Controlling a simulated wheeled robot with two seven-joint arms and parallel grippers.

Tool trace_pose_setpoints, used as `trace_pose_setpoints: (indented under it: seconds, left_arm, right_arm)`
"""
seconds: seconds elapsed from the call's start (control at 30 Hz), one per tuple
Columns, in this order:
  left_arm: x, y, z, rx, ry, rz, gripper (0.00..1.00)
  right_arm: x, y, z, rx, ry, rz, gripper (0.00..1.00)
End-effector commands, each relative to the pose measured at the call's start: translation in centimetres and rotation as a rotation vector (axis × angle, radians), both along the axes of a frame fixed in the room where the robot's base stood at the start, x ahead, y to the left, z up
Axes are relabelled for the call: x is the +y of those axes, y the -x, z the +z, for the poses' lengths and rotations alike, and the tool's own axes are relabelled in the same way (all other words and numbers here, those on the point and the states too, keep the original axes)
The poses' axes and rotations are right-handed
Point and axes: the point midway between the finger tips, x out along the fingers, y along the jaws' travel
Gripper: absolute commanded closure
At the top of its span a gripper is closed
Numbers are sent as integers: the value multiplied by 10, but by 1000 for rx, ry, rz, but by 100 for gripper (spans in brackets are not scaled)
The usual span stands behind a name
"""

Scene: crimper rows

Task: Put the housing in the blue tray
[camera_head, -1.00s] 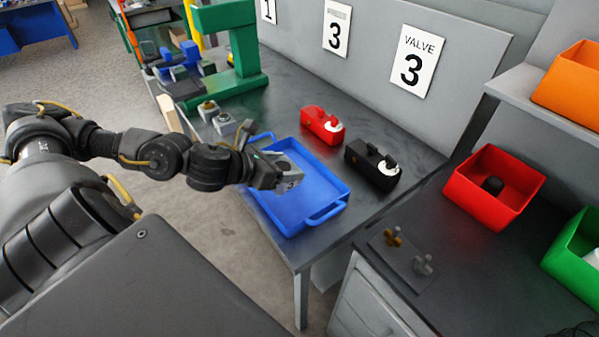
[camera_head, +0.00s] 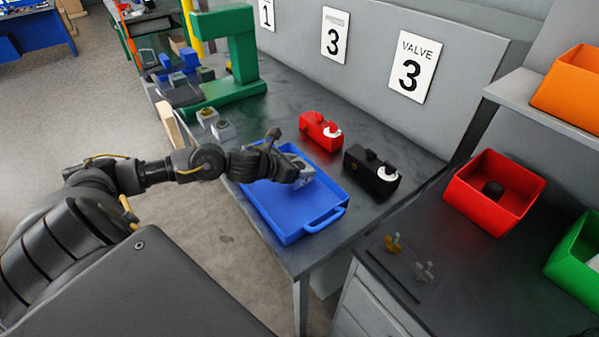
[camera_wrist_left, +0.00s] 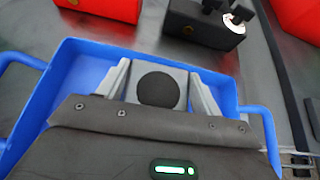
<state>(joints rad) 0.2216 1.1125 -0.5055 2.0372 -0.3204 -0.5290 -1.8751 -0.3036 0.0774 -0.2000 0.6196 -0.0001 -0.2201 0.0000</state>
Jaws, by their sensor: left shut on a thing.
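The blue tray (camera_head: 322,203) lies on the grey bench, and its rim and floor also show in the left wrist view (camera_wrist_left: 92,68). My left gripper (camera_head: 299,176) is over the tray's inside, towards its far side in the head view. It is shut on the housing, a grey block with a dark round opening, seen between the two fingers in the left wrist view (camera_wrist_left: 178,76). In the head view the hand mostly hides the housing. I cannot tell whether it touches the tray floor. My right gripper is not in view.
A red device (camera_head: 318,130) and a black device (camera_head: 371,172) stand behind the tray. Two small grey blocks (camera_head: 222,130) and a green press frame (camera_head: 238,60) stand at the left. A red bin (camera_head: 480,205) is at the right. The tray's near right part is empty.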

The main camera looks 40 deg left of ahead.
Motion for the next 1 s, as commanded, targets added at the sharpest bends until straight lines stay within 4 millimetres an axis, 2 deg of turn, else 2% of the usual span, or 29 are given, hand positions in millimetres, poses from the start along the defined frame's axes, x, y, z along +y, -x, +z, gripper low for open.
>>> trace_pose_setpoints:
  seconds: [0.07, 0.3, 0.73, 0.77, 0.9, 1.0]
  left_arm:
    - [2, -6, -4, -1, 3, 2, 100]
    - [1, -4, -31, -2, 0, 2, 100]
    - [1, -4, -38, -5, -2, 1, 100]
    - [1, -4, -39, -1, -3, 1, 32]
    - [1, -4, -38, -1, -2, 0, 14]
    - [1, -3, -38, -1, -2, 0, 13]
  right_arm:
    - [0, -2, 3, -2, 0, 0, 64]
    - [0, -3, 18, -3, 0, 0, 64]
    - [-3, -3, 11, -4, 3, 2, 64]
    - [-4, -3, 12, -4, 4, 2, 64]
    - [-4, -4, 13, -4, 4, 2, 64]
    - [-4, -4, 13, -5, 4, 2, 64]
